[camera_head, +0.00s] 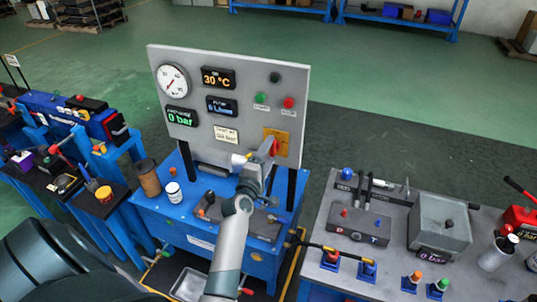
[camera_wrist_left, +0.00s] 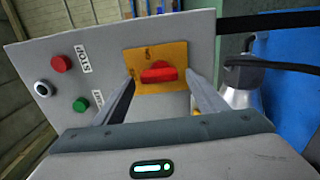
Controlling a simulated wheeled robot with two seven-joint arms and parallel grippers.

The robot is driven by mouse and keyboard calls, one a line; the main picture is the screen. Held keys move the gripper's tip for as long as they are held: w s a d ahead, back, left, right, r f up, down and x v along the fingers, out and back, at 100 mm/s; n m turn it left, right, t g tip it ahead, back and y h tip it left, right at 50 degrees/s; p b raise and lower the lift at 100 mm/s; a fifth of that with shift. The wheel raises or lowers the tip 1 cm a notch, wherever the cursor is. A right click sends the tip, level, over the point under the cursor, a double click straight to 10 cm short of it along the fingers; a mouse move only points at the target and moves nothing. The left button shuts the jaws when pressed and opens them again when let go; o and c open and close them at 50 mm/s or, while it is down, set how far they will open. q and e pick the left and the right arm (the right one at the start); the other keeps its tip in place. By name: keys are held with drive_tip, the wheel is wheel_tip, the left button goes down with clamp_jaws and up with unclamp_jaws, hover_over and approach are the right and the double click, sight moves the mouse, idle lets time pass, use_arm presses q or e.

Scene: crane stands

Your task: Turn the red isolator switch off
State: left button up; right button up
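The red isolator switch (camera_head: 273,146) sits on a yellow plate (camera_head: 283,141) at the lower right of the grey panel (camera_head: 232,92). In the left wrist view its red handle (camera_wrist_left: 158,72) lies across the picture on the yellow plate (camera_wrist_left: 150,55). My left gripper (camera_head: 266,158) is in front of the switch and partly covers it in the head view. In the left wrist view the gripper (camera_wrist_left: 162,88) is open, one finger on each side of the handle. I cannot tell whether the fingers touch it. My right gripper is not in view.
Green (camera_head: 261,99) and red (camera_head: 289,103) buttons and a dark knob (camera_head: 275,77) sit above the switch. The panel stands on a blue bench (camera_head: 215,237) with a brown cup (camera_head: 148,178) and white jar (camera_head: 173,192). A grey bench (camera_head: 390,285) with equipment stands to the right.

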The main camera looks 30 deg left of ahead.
use_arm(q)
drive_tip(key=shift+s, duration=0.1)
drive_tip(key=p+v, duration=0.2)
drive_tip(key=v, duration=1.5)
drive_tip(key=shift+s+f, duration=0.1)
